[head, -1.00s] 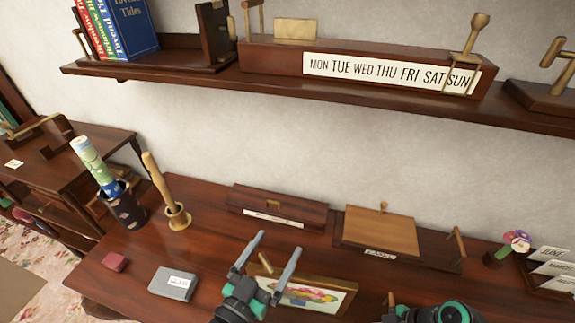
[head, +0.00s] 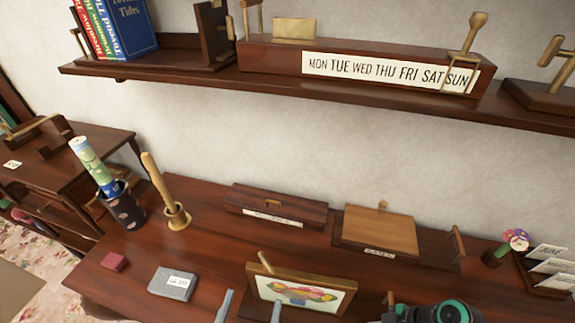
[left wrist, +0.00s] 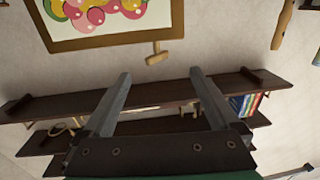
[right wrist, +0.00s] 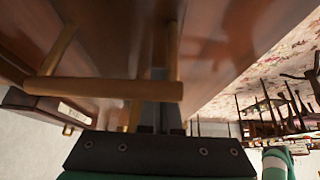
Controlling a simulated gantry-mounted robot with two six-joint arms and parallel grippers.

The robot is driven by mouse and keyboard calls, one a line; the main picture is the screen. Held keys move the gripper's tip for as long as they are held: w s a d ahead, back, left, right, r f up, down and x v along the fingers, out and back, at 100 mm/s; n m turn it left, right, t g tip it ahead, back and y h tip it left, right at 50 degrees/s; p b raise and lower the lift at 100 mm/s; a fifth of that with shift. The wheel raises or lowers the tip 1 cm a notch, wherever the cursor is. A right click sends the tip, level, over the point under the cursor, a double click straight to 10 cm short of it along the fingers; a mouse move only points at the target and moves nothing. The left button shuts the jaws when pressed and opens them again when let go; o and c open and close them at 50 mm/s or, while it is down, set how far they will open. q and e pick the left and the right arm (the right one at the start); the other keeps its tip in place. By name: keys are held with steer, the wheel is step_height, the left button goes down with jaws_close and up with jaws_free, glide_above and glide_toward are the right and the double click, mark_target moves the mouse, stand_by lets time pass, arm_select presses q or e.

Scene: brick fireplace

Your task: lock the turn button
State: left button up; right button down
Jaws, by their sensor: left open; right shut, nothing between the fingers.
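A small wooden turn button (head: 265,262) sticks up at the top edge of a brass-framed picture (head: 300,292) near the table's front. In the left wrist view the turn button (left wrist: 157,55) shows as a short bar on a stem at the frame's edge, beyond the fingertips. My left gripper (head: 251,300) is open and empty, in front of the picture's left part at the bottom of the head view. My right gripper (right wrist: 160,100) is shut and empty. A wooden bar (right wrist: 100,90) crosses in front of its fingers. The right fingertips are not clear in the head view.
A grey box (head: 173,283) and a small red box (head: 113,261) lie at left. A brass holder with a wooden stick (head: 178,217) and a dark cup (head: 125,210) stand behind. Wooden boxes (head: 275,207) and (head: 380,232) line the back. A shelf (head: 300,87) runs above.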

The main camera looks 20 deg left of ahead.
arm_select(q)
steer(key=w+a+r+n+t+y, duration=0.2)
steer(key=a+r, duration=0.1)
steer(key=r, duration=0.7)
steer(key=w+a+r+n+t+y, duration=0.1)
steer(key=w+a+r+n+y, duration=0.1)
steer(key=r, duration=0.9)
steer(key=w+a+r+n+t+y, duration=0.2)
steer(key=a+r, duration=0.4)
steer(key=r, duration=0.5)
steer(key=shift+w+n+t, duration=0.15)
steer(key=shift+n+t, duration=0.15)
steer(key=shift+n, duration=0.5)
steer(key=shift+a, duration=0.1)
